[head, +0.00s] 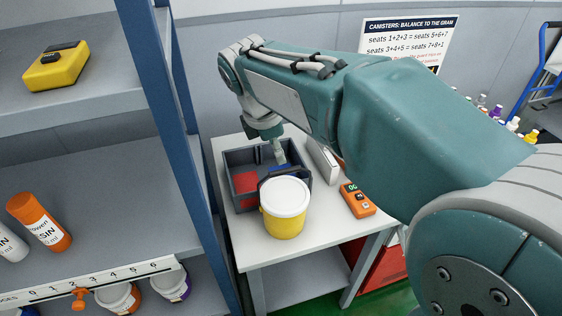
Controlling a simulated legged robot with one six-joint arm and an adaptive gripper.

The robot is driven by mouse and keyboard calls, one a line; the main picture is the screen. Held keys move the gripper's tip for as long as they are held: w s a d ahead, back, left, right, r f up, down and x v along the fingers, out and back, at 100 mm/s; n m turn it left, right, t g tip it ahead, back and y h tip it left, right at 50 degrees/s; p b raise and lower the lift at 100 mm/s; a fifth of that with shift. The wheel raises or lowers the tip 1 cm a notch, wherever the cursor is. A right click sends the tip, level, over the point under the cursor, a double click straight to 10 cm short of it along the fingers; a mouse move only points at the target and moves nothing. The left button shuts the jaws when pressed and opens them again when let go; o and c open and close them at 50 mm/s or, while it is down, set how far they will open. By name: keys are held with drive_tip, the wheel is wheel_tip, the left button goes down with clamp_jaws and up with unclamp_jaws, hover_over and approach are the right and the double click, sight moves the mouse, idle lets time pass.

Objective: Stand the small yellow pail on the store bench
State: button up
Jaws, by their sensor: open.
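A small yellow pail (284,224) with a white lid stands upright on a white-topped bench (258,251), right in front of a dark grey tote. A dark arched handle rises behind its lid; I cannot tell whether it belongs to the pail or the tote. My gripper (279,156) points down over the tote, behind the pail and apart from it. Only a narrow part of it shows below my wrist; its fingertips are not clear. It is open and I see nothing held. I cannot tell from a label whether this bench is the store bench.
The dark grey tote (236,160) holds red and blue items. An orange meter (357,200) lies on the bench's right side. A blue-posted shelf (110,222) stands close on the left, with bottles and a yellow case (57,68). The bench's front strip is clear.

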drive_tip(key=s+d+r+m+t+y, duration=0.1)
drive_tip(key=s+d+r+m+y, duration=0.15)
drive_tip(key=s+d+m, duration=0.6)
drive_tip(key=s+d+f+m+t, duration=0.1)
drive_tip(key=s+d+f+m, duration=0.1)
drive_tip(key=m, duration=0.4)
drive_tip(key=s+d+f+m+t, duration=0.1)
drive_tip(key=s+d+f+m, duration=0.2)
drive_tip(key=s+m, duration=0.3)
drive_tip(key=shift+s+d+f, duration=0.3)
drive_tip(key=shift+s+d, duration=0.4)
drive_tip(key=shift+d, duration=0.05)
drive_tip(key=shift+m, duration=0.25)
